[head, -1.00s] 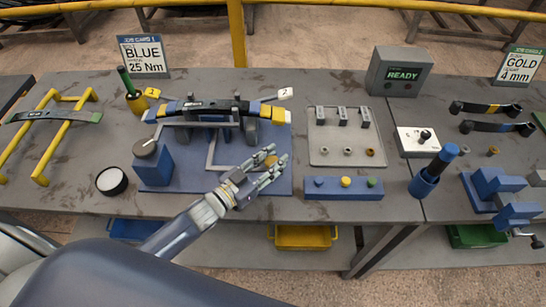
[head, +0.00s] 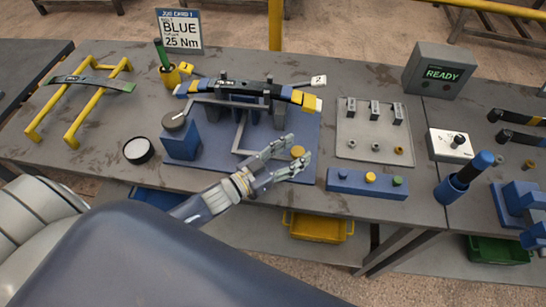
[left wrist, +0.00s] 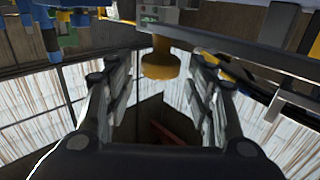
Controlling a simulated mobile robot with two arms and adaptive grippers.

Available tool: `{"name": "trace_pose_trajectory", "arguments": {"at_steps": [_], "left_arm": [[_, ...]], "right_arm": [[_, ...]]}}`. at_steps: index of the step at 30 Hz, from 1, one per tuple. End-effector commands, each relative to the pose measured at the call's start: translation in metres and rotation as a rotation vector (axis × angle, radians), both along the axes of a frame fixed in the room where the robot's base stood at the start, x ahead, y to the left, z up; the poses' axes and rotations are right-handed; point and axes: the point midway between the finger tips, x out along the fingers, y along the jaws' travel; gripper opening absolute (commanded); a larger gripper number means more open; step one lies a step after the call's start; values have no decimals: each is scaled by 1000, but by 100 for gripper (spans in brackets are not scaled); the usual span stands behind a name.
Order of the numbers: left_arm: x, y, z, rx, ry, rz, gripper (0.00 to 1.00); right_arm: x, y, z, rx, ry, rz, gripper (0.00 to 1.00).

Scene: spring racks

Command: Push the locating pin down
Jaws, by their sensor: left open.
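The yellow round-headed pin (head: 297,152) stands near the right front of the blue fixture base (head: 215,160). My left gripper (head: 296,161) reaches in from the front left, with its fingers spread and the yellow head between or just behind them. In the left wrist view the yellow pin (left wrist: 161,62) hangs upside down in the picture, between the open fingers near their tips, with a gap on each side. I cannot tell its exact height against the fingertips. My right gripper is not in view.
A dark spring pack with yellow ends (head: 250,90) lies across the fixture. A blue block with a grey dial (head: 180,140) is left of it. A blue button box (head: 367,184) and a grey plate (head: 350,145) are to the right. A round black-rimmed dish (head: 138,151) lies left.

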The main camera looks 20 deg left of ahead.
Motion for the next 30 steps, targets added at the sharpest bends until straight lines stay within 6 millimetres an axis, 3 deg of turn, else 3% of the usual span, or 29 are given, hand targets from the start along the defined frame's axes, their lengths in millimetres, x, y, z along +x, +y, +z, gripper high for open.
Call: {"name": "trace_pose_trajectory", "arguments": {"at_steps": [9, 15, 30], "left_arm": [[-58, 31, -1, 2, 4, 0, 50], [-82, 45, 0, 0, 1, 1, 50], [-91, 50, 1, 3, -5, -1, 52]], "right_arm": [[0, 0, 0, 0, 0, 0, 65], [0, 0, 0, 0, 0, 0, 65], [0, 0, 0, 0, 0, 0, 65]]}}
